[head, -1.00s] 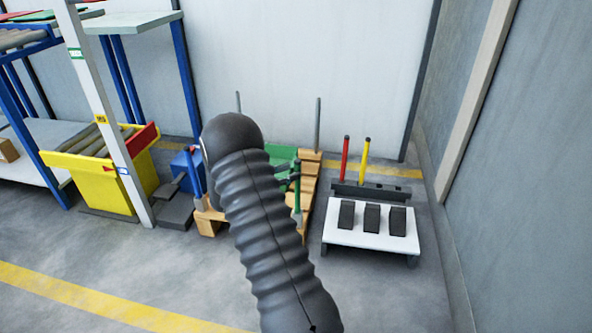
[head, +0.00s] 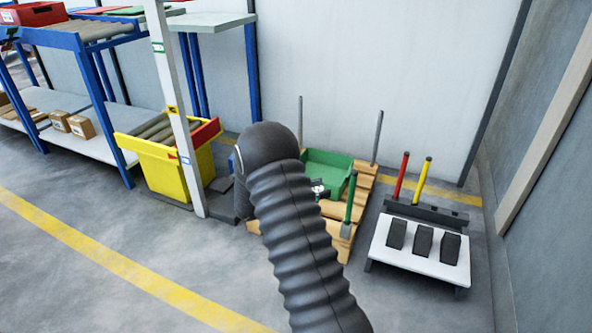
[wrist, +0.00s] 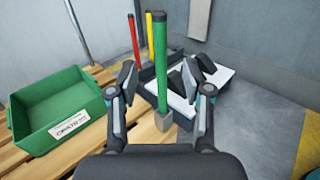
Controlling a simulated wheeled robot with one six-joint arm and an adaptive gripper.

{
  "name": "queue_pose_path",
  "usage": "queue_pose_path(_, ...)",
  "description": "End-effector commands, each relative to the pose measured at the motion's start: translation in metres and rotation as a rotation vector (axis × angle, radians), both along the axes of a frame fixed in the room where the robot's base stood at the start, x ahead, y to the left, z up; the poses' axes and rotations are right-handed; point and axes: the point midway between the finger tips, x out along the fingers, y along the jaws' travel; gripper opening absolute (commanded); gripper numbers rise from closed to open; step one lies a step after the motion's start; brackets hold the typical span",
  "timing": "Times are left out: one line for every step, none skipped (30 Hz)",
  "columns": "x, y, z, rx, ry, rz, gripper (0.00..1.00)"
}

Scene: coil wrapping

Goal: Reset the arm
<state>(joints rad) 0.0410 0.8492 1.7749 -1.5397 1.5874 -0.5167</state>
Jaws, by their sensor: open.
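My arm (head: 295,235), in a dark ribbed sleeve, crosses the middle of the head view and hides part of the pallet behind it. My gripper (wrist: 165,90) shows in the wrist view with its two fingers spread apart. The green post (wrist: 160,60) stands upright between or just beyond the fingers; I cannot tell whether they touch it. The green post also shows in the head view (head: 349,200), to the right of my arm. The gripper's fingers are mostly hidden in the head view.
A green bin (wrist: 60,108) sits on the wooden pallet (wrist: 90,145). A white stand (head: 420,252) with black blocks is at right, with red (head: 401,178) and yellow (head: 422,181) posts behind it. A yellow bin (head: 160,165) stands at left by a white pole (head: 176,110). The floor in front is clear.

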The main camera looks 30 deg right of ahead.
Motion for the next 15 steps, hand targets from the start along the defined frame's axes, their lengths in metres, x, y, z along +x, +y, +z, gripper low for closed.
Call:
queue_pose_path(0.0,0.0,0.0,0.0,0.0,0.0,0.5)
queue_pose_path(0.0,0.0,0.0,0.0,0.0,0.0,0.5)
queue_pose_path(0.0,0.0,0.0,0.0,0.0,0.0,0.5)
queue_pose_path(0.0,0.0,0.0,0.0,-0.001,0.0,0.5)
queue_pose_path(0.0,0.0,0.0,0.0,-0.005,0.0,0.5)
queue_pose_path(0.0,0.0,0.0,0.001,-0.016,0.001,0.5)
queue_pose_path(0.001,0.0,-0.002,0.008,-0.031,0.005,0.5)
queue_pose_path(0.001,0.0,-0.006,0.024,-0.048,0.004,0.5)
queue_pose_path(-0.002,0.0,-0.014,0.055,-0.071,-0.011,0.5)
queue_pose_path(-0.007,0.001,-0.021,0.079,-0.084,-0.026,0.5)
queue_pose_path(-0.013,0.002,-0.028,0.103,-0.094,-0.043,0.5)
queue_pose_path(-0.022,0.004,-0.039,0.137,-0.107,-0.07,0.5)
queue_pose_path(-0.029,0.006,-0.047,0.163,-0.115,-0.091,0.5)
queue_pose_path(-0.037,0.008,-0.054,0.188,-0.124,-0.115,0.5)
queue_pose_path(-0.047,0.011,-0.061,0.224,-0.142,-0.148,0.5)
